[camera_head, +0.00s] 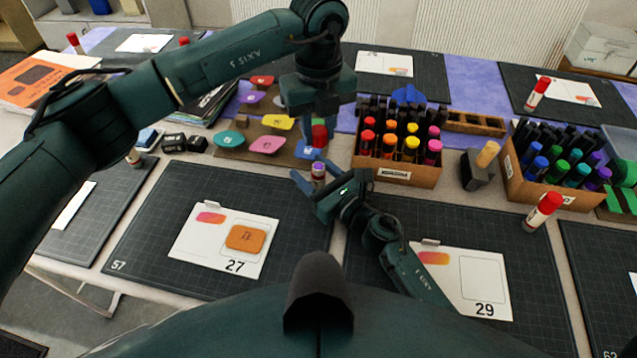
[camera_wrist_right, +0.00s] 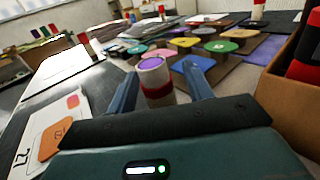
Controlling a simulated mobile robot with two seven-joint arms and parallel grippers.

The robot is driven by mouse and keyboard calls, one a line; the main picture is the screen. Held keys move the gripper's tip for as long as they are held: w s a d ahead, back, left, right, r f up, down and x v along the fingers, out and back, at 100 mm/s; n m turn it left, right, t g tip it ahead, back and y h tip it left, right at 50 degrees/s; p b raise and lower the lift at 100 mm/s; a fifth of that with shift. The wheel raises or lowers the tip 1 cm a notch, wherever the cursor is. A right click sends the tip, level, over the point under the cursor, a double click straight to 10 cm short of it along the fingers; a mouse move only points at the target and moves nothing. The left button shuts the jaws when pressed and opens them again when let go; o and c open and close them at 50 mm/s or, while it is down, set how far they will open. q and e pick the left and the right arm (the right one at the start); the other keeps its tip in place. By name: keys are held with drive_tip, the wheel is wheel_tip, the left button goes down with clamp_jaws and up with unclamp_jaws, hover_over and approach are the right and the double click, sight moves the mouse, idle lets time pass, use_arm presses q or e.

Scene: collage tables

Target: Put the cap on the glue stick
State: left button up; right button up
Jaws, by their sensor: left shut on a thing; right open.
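The glue stick (camera_head: 318,173) stands upright and uncapped, showing a purple top in the right wrist view (camera_wrist_right: 154,78). My right gripper (camera_head: 314,178) is open, with one finger on each side of the glue stick; its fingers also show in the right wrist view (camera_wrist_right: 160,85). My left gripper (camera_head: 319,112) points down and is shut on the red cap (camera_head: 319,136). In the head view the cap appears just above the stick's top, apart from it. The cap held by my left gripper is not clear in the right wrist view.
A wooden box of markers (camera_head: 395,172) stands close on the right, with a grey block (camera_head: 477,172) beyond it. Colored palettes (camera_head: 268,145) lie behind and left. Mat 57 (camera_head: 150,235) with card 27 (camera_head: 190,245) lies in front. Another red-capped glue stick (camera_head: 543,211) stands far right.

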drive_tip(key=shift+w+a, duration=0.1)
clamp_jaws()
idle(0.6)
